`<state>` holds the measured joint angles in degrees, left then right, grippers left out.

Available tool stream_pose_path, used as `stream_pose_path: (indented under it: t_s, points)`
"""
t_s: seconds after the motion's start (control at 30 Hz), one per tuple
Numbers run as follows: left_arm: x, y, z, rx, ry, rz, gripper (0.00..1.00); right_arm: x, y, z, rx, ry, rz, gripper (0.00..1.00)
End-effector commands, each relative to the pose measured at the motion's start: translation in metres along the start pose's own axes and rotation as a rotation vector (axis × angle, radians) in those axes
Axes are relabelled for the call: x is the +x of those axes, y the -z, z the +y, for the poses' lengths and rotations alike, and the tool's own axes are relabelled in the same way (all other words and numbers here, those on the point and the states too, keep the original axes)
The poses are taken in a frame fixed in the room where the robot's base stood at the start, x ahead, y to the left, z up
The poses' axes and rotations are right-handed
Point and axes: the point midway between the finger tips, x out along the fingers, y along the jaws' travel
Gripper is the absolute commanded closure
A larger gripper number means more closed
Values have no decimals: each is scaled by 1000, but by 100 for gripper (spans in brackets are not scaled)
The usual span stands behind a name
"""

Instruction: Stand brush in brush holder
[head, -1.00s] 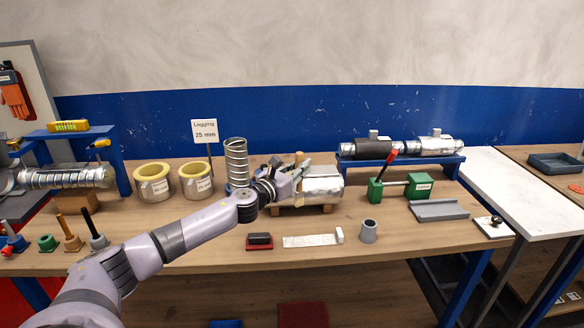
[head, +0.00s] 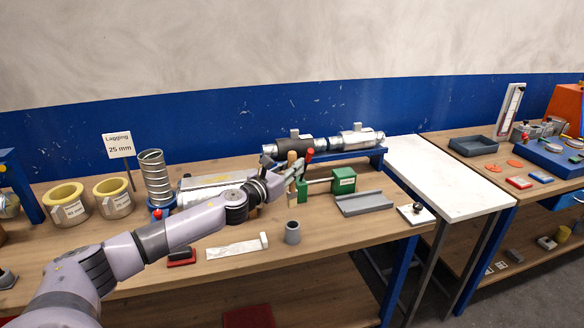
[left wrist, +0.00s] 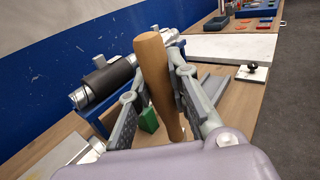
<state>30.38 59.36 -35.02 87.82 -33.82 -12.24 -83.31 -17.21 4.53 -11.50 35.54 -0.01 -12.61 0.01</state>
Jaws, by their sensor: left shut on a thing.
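My left gripper (head: 284,183) is shut on the brush, whose tan wooden handle (head: 292,158) sticks up between the fingers. In the left wrist view the handle (left wrist: 158,75) stands between both fingers, slightly tilted; its bristle end is hidden. A small grey open-topped cup (head: 292,233), which looks like the brush holder, stands upright near the front edge of the wooden bench. The gripper shows above and behind it in the head view, and the brush is apart from it. My right gripper is not in view.
A pale flat strip (head: 234,249) lies left of the cup. A blue rack (head: 375,155) holds pipes at the back. Bare bench surrounds the cup.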

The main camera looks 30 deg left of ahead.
Motion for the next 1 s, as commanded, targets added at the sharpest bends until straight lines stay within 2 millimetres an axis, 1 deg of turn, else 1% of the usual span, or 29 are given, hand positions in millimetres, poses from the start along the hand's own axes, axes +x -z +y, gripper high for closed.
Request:
stream_pose_path:
  t_s: [0.1, 0.27, 0.73, 0.87, 1.0]
  points:
    - [0, -1, 0, -1, 0, 0, 100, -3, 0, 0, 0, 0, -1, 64]
    - [0, 9, 0, -2, 0, 0, 100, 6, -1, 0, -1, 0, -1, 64]
    - [0, 52, -1, -1, 0, 0, 100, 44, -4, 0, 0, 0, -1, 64]
    - [0, 58, -1, -1, 0, 0, 100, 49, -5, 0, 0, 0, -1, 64]
    - [0, 58, -1, 0, 0, -1, 100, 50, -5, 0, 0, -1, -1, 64]
